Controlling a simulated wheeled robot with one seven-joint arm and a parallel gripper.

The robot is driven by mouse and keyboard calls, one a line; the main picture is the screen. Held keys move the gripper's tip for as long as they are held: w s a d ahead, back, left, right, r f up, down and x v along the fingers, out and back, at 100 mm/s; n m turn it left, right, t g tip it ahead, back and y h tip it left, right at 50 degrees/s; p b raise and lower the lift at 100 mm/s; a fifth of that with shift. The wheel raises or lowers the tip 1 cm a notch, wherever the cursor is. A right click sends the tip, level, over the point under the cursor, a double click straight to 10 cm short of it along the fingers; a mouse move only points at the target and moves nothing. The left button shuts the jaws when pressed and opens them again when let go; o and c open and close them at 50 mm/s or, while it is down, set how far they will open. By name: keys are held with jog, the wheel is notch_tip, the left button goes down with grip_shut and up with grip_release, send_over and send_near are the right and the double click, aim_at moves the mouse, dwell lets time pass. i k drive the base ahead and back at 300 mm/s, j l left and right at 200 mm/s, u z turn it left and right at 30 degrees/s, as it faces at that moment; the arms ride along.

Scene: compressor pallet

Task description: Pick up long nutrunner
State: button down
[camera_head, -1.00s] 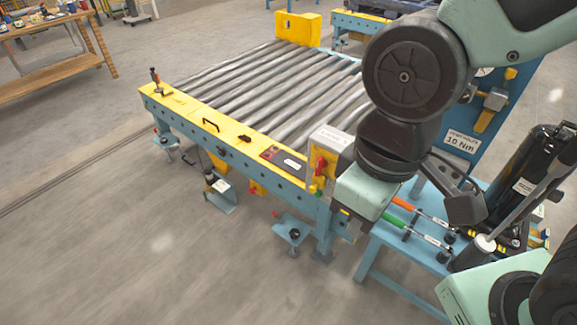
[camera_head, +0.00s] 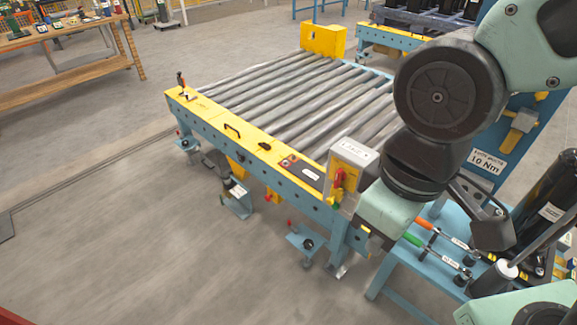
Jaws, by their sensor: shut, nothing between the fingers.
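Two slim tools with metal shafts lie side by side on the blue side table, one with an orange handle (camera_head: 423,223) and one with a green handle (camera_head: 412,239). Small white labels are near their shafts. I cannot tell which, if either, is the long nutrunner. My gripper (camera_head: 492,232) shows as a dark grey part above the table, shut and holding nothing visible. It is to the right of the handles, partly hidden by my own arm, and its distance from the tools is unclear.
The blue table (camera_head: 388,272) also carries dark cylinders at its right. A roller conveyor (camera_head: 290,100) with a yellow front plate stands left of it, with a control box (camera_head: 350,165) at the near corner. A workbench (camera_head: 65,60) is far left. The floor in front is clear.

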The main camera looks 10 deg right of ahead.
aim_at(507, 269)
jog(key=z, duration=1.55)
jog(key=k+l+u, duration=0.15)
jog(key=l, duration=0.2)
jog(key=l+u, duration=0.2)
jog(key=l, duration=0.15)
jog(key=k+l+u, duration=0.15)
jog(key=k+l, duration=0.05)
jog(key=l, duration=0.1)
